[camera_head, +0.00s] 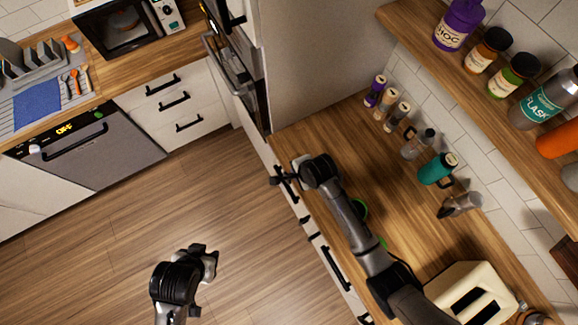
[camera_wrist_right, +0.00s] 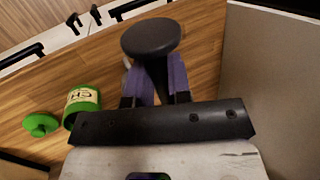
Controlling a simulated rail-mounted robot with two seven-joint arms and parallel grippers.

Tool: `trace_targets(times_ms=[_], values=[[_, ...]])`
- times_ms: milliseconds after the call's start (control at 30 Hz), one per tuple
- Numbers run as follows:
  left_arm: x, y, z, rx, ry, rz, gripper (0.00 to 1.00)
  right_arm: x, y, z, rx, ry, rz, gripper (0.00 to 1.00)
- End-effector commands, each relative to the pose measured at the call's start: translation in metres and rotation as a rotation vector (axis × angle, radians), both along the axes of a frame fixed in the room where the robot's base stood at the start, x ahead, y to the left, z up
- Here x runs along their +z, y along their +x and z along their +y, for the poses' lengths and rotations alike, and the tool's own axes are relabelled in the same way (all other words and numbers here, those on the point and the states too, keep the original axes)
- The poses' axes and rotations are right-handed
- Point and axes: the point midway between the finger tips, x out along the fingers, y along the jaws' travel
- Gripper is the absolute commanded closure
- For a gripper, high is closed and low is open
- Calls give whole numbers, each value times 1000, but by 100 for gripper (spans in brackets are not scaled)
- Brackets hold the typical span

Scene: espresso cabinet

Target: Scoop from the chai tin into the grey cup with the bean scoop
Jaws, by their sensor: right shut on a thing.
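My right gripper (camera_wrist_right: 156,82) is shut on a dark piece with a round black end (camera_wrist_right: 150,38), which I take for the bean scoop. In the head view this gripper (camera_head: 283,178) is at the counter's front edge. The green chai tin (camera_wrist_right: 82,103), its label partly readable, stands on the counter to the left in the right wrist view. Its green lid (camera_wrist_right: 40,124) lies beside it. In the head view my arm mostly hides the tin (camera_head: 361,208). I cannot clearly identify the grey cup. My left gripper (camera_head: 208,262) is over the floor, its fingers unclear.
Small jars (camera_head: 388,117), a teal flask (camera_head: 438,169) and a greyish vessel (camera_head: 460,204) line the wall side of the counter (camera_head: 325,130). A cream toaster (camera_head: 470,294) stands at the near end. A tall panel (camera_head: 315,55) bounds the counter's far end.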

Motion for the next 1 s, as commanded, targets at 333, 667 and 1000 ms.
trace_targets(times_ms=[333,667,1000], values=[[0,-1,8,-9,24,1,57,0,2,-4,-208,27,8,100],[0,-1,5,-5,16,2,57,-18,3,-7,-232,89,34,100],[0,-1,2,0,6,1,57,-27,3,-7,-229,122,44,100]])
